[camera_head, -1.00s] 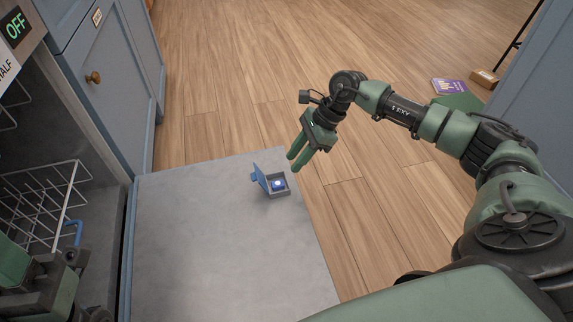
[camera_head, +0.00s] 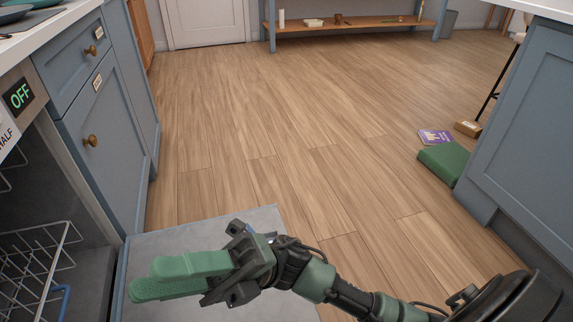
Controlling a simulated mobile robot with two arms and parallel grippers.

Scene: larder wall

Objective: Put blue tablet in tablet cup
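My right gripper (camera_head: 143,278) reaches in from the lower right, over the grey open dishwasher door (camera_head: 170,242). Its two green fingers point left and stand apart, one lower and nearer the left, with nothing seen between them. The tablet cup (camera_head: 272,238) is almost wholly hidden behind the gripper's wrist; only a small pale-blue bit shows. The blue tablet cannot be made out now. My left gripper is not in view.
A wire dish rack (camera_head: 40,255) is inside the dishwasher at the left, beside blue cabinets (camera_head: 100,130). The wood floor beyond the door is clear. A green box (camera_head: 445,162) and a purple packet (camera_head: 435,137) lie at right.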

